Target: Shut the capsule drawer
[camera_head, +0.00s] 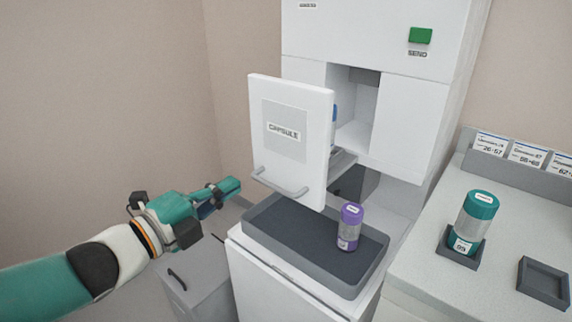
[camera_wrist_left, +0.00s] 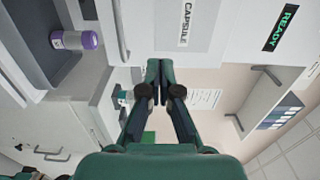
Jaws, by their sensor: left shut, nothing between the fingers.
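The capsule drawer (camera_head: 290,180) is pulled out from the white cabinet. Its tall white front carries a grey CAPSULE label and a handle (camera_head: 280,184) near its bottom edge. Something blue shows partly behind the front; most of the drawer's inside is hidden. My left gripper (camera_head: 232,187) is shut and empty, to the left of the drawer front and slightly lower than the handle, apart from it in the picture. In the left wrist view the closed fingertips (camera_wrist_left: 160,66) show near the CAPSULE panel (camera_wrist_left: 187,30). My right gripper is not in view.
A dark tray (camera_head: 300,236) under the drawer holds a purple-capped container (camera_head: 350,226). A teal-capped container (camera_head: 474,222) stands in a holder on the right counter, near an empty holder (camera_head: 543,281). A green SEND button (camera_head: 420,36) is on the cabinet.

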